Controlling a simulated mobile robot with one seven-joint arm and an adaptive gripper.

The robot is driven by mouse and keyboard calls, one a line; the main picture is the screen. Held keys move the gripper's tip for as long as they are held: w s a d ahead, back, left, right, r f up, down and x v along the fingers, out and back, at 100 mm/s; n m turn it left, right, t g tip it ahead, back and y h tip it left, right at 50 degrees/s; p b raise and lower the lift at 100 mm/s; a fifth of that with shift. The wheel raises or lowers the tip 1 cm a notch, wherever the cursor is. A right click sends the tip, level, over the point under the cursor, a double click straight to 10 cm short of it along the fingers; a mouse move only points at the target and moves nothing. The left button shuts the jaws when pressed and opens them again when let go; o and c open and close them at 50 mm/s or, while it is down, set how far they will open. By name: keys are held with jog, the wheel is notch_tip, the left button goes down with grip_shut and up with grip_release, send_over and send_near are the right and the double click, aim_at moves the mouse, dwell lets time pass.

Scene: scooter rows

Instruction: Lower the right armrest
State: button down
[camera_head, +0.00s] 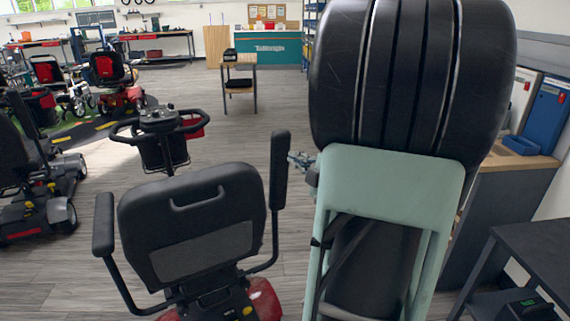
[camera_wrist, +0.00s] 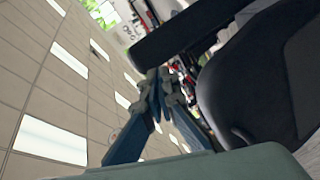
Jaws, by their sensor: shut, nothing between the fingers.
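A scooter seat (camera_head: 195,225) is seen from behind in the head view, with a black backrest. Its right armrest (camera_head: 280,170) stands raised, its dark pad pointing up. The left armrest (camera_head: 103,225) sits lower, on the seat's other side. My gripper (camera_head: 295,159) is just right of the raised armrest pad, near its upper half. In the wrist view my gripper (camera_wrist: 162,78) is shut and empty, its tips close to the dark armrest pad (camera_wrist: 190,32). I cannot tell whether they touch. The seat's backrest (camera_wrist: 245,85) is at the right there.
The scooter's handlebar and basket (camera_head: 163,140) are in front of the seat. Other scooters (camera_head: 40,175) stand at the left. A small wooden table (camera_head: 240,80) is farther back. A dark cabinet (camera_head: 500,215) stands at the right. Open floor lies between the scooter rows.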

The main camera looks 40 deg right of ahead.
jog(key=s+f+n+t+b, duration=0.2)
jog(key=s+f+n+b, duration=0.15)
jog(key=s, duration=0.25)
jog(key=t+b, duration=0.1)
jog(key=b, duration=0.1)
send_near(283, 145)
jog(key=w, duration=0.6)
jog(key=shift+w+d+r, duration=0.35)
jog(key=shift+w+d, duration=0.05)
jog(key=shift+w+r, duration=0.1)
